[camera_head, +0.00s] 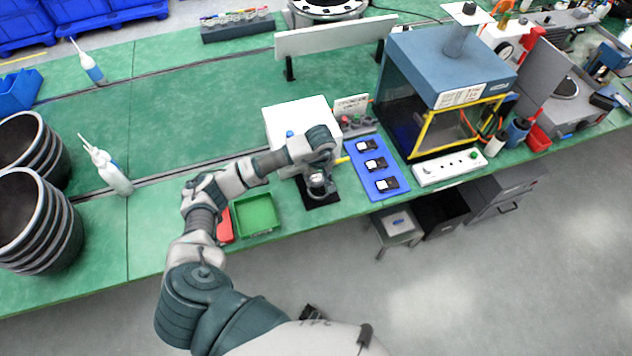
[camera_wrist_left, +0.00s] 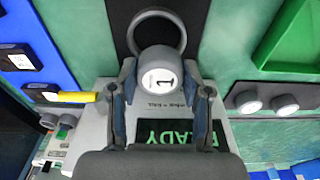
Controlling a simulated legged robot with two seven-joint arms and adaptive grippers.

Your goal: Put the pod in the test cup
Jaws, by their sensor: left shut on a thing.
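My left gripper (camera_head: 319,184) is low in front of the white test box (camera_head: 290,118). In the left wrist view the fingers (camera_wrist_left: 161,88) are shut on the pod (camera_wrist_left: 160,76), a grey cylinder with a white face marked "1". The test cup (camera_wrist_left: 182,36) shows there as a dark ring on a black strip (camera_wrist_left: 126,12). The pod overlaps the near part of the ring in this view; I cannot tell whether it is inside or above it. In the head view the gripper mostly hides the pod and cup above the black base (camera_head: 327,200). My right gripper is not in view.
A blue mat (camera_head: 366,151) with several black modules lies right of the gripper. A green tray (camera_head: 256,213) and a red bin (camera_head: 225,228) stand left. A display (camera_wrist_left: 180,133) reads partly "READY". A blue-topped enclosure (camera_head: 450,60) stands farther right.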

